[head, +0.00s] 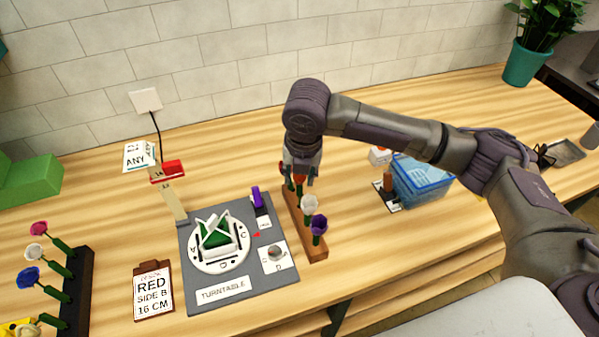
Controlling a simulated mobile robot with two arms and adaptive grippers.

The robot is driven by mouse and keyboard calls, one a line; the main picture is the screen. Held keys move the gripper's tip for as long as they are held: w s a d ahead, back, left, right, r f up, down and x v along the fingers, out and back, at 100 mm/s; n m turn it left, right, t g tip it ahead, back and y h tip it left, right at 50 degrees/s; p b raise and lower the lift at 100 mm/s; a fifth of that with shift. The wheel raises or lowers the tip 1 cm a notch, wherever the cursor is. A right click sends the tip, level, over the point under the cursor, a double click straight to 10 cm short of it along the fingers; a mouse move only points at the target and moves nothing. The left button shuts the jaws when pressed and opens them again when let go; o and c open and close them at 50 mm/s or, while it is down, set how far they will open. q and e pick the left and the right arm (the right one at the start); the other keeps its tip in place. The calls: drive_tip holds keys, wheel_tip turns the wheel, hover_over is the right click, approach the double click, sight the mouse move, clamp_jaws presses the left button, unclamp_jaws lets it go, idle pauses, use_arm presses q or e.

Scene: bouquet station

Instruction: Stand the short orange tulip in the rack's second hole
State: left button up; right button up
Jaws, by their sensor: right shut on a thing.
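My right gripper (300,176) points down over the far part of a brown wooden rack (318,252). It is shut on an orange flower head (299,180), mostly hidden between the fingers. Its stem is hidden too, so I cannot tell whether it is in a hole. A white flower (310,203) and a purple flower (319,224) stand at the rack's near part. Another reddish flower shows partly behind the gripper. My left gripper is not in view.
A grey turntable station (208,295) lies left of the rack. A dark rack (77,300) with several flowers stands at the far left. A clipboard (153,290) reads RED, SIDE B, 16 CM. A blue box (425,180) stands to the right. The table's front right is clear.

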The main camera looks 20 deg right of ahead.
drive_tip(key=shift+f+p, duration=0.35)
drive_tip(key=shift+p, duration=0.3)
idle(0.9)
drive_tip(key=shift+f+p, duration=0.95)
drive_tip(key=shift+f, duration=0.25)
idle(1.9)
idle(0.6)
drive_tip(key=o, duration=0.8)
drive_tip(key=shift+r, duration=0.15)
drive_tip(key=shift+s+r+p, duration=0.2)
drive_tip(key=shift+r+p, duration=0.85)
drive_tip(key=shift+p, duration=0.2)
drive_tip(key=shift+s+r+p, duration=0.2)
drive_tip(key=shift+r+p, duration=0.8)
drive_tip(key=shift+p, duration=0.3)
drive_tip(key=shift+s+r+p, duration=0.2)
drive_tip(key=shift+r+p, duration=0.85)
drive_tip(key=shift+p, duration=0.2)
